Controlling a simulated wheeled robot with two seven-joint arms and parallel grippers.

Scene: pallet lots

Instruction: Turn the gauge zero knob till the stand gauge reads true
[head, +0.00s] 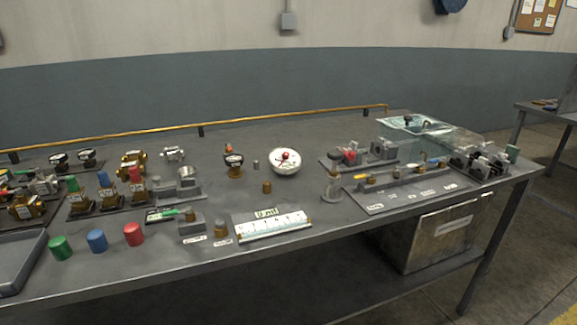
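A workbench (320,135) fills the middle of the head view. Other small gauge-like pieces with black tops (59,159) stand at the far left. I cannot tell which one is the stand gauge, and no reading or pointer is legible. Neither of my grippers is in view.
Red (133,235), blue (96,240) and green (60,248) cylinders stand at the front left, by a grey tray (18,262). A white labelled strip (271,225) lies at front centre. Fixtures crowd the right. A brass rail (290,117) edges the back.

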